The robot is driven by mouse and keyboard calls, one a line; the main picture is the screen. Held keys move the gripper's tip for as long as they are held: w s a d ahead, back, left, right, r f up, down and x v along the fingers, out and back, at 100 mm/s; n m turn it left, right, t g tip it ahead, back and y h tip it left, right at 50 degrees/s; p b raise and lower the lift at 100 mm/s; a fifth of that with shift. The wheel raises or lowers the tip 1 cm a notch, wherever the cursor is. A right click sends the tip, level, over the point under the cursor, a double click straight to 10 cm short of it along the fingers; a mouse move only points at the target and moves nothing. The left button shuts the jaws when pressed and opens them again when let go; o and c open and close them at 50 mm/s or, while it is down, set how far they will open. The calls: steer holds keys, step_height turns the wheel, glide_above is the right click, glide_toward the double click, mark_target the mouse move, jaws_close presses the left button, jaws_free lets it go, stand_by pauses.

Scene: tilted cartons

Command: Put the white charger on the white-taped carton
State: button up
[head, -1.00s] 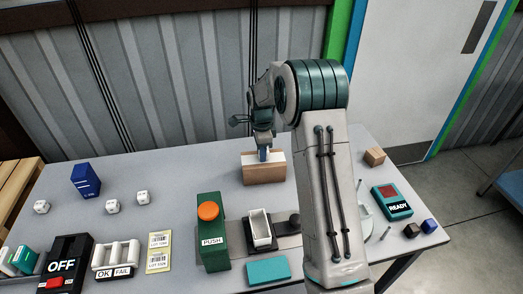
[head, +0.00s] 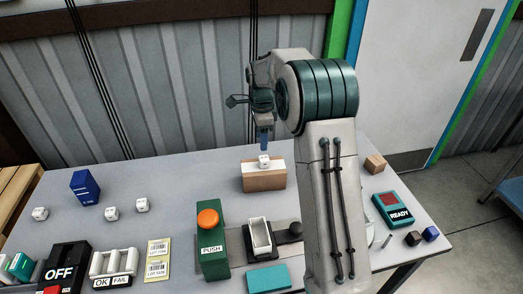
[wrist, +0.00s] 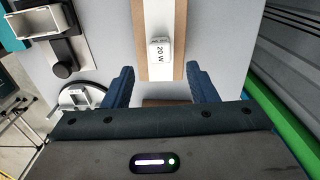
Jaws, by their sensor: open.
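The white-taped carton (head: 263,182) is a brown box with a white strip along its top, standing at the back middle of the table. The white charger (head: 264,161) rests on the white strip; in the wrist view the charger (wrist: 160,49) shows "20 W" on its face. My gripper (head: 265,145) is above the carton, apart from the charger. In the wrist view its fingers (wrist: 159,72) are spread wide, with nothing between them.
Several similar objects stand around: white cubes (head: 112,213) and a blue box (head: 85,187) at left, a green box with an orange button (head: 212,245) in front, a white tray (head: 261,237), a small brown block (head: 375,164) and a READY device (head: 392,209) at right.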

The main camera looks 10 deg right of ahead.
steer(key=s+r+n+t, duration=0.1)
steer(key=s+r+n, duration=0.4)
steer(key=s, duration=0.4)
steer(key=s+r+n+t, duration=0.1)
steer(key=s+r+n, duration=0.35)
steer(key=s, duration=0.35)
steer(key=s+f+n, duration=0.1)
steer(key=s+n, duration=0.3)
steer(key=s, duration=0.4)
steer(key=s+f+n+t, duration=0.1)
steer(key=s+n, duration=0.3)
steer(key=s, duration=0.4)
steer(key=shift+s+d+f, duration=0.25)
steer(key=shift+s+f, duration=0.1)
steer(key=shift+f, duration=0.4)
